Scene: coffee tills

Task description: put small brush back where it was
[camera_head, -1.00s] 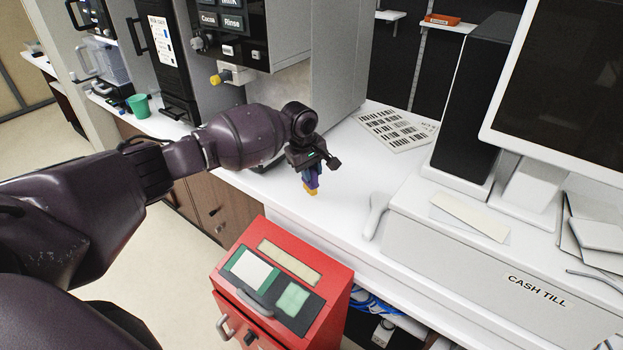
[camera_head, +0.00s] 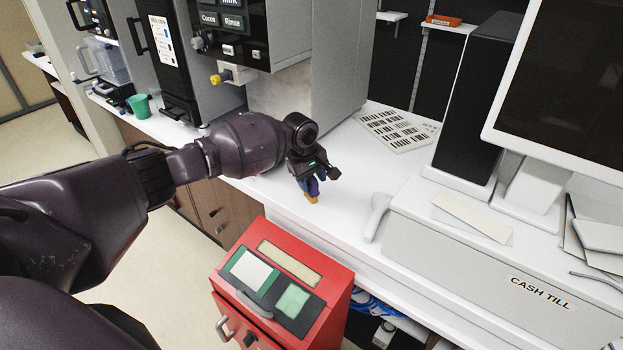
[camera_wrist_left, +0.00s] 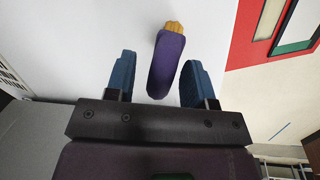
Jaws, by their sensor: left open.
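The small brush shows in the left wrist view as a purple handle (camera_wrist_left: 167,65) with a yellow end, in front of the white counter. In the head view its yellow end (camera_head: 312,198) shows below my left gripper (camera_head: 309,184). In the left wrist view my left gripper (camera_wrist_left: 155,78) is open, with blue fingers on both sides of the brush's near end. There is a gap to the left finger and a smaller one to the right finger. Whether the brush touches the counter I cannot tell. My right gripper is not in view.
A red unit (camera_head: 325,270) stands in front of the counter. A pale handheld scanner (camera_head: 376,217) and the cash till (camera_head: 480,270) are to the right. A barcode sheet (camera_head: 393,130) lies behind. The coffee machine (camera_head: 290,40) is at the back. White counter (camera_head: 350,185) is bare around the gripper.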

